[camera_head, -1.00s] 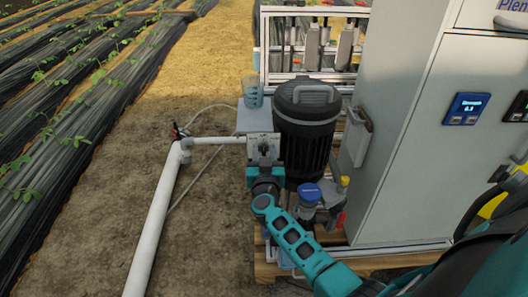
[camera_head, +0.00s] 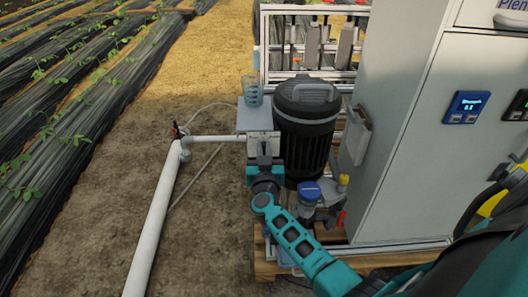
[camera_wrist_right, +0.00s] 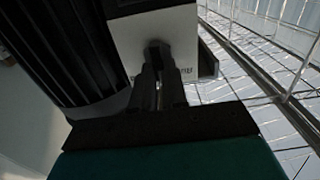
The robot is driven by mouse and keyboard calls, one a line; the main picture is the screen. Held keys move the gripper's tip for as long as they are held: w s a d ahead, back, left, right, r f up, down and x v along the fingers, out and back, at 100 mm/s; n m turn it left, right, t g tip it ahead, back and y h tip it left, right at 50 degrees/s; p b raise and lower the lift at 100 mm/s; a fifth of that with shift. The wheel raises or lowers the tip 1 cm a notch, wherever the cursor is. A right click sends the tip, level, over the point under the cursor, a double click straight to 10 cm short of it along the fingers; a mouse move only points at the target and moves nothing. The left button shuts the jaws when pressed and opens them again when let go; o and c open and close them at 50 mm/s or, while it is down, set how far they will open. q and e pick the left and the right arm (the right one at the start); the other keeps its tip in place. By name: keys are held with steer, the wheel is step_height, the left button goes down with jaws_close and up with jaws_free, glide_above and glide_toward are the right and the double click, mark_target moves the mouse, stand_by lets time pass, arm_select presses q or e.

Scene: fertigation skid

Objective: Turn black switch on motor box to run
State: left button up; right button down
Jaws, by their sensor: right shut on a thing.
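The motor box (camera_head: 258,147) is a light grey box on the left side of the black motor (camera_head: 307,125); its front plate (camera_wrist_right: 178,45) also shows in the right wrist view. My right gripper (camera_head: 264,157) is in front of this plate. In the right wrist view its two dark fingers (camera_wrist_right: 158,78) are shut on the black switch (camera_wrist_right: 157,50). The fingers cover most of the switch, so its exact angle is hard to tell. Lettering on the plate is partly visible but mostly hidden. My left gripper is not in view.
A blue-capped filter (camera_head: 309,192) sits below the motor. The grey cabinet (camera_head: 415,130) stands at the right. A white pipe (camera_head: 160,215) runs along the ground at the left.

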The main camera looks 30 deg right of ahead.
steer(key=shift+r+n+p, duration=0.15)
steer(key=shift+n+p, duration=0.15)
steer(key=shift+p, duration=0.15)
steer(key=n+p, duration=0.2)
steer(key=p, duration=0.1)
steer(key=shift+w+a+n+p, duration=0.1)
steer(key=shift+a+n+p, duration=0.05)
steer(key=shift+n+p, duration=0.2)
arm_select(q)
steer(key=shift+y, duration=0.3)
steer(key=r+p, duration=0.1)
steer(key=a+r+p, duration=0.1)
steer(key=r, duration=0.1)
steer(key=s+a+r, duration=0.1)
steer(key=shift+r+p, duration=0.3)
steer(key=shift+p, duration=0.1)
arm_select(e)
steer(key=n, duration=0.5)
steer(key=shift+w+a+f+n, duration=0.1)
steer(key=shift+a+f+n, duration=0.05)
steer(key=shift+f+n, duration=0.15)
steer(key=c, duration=1.2)
jaws_free()
steer(key=shift+o, duration=0.2)
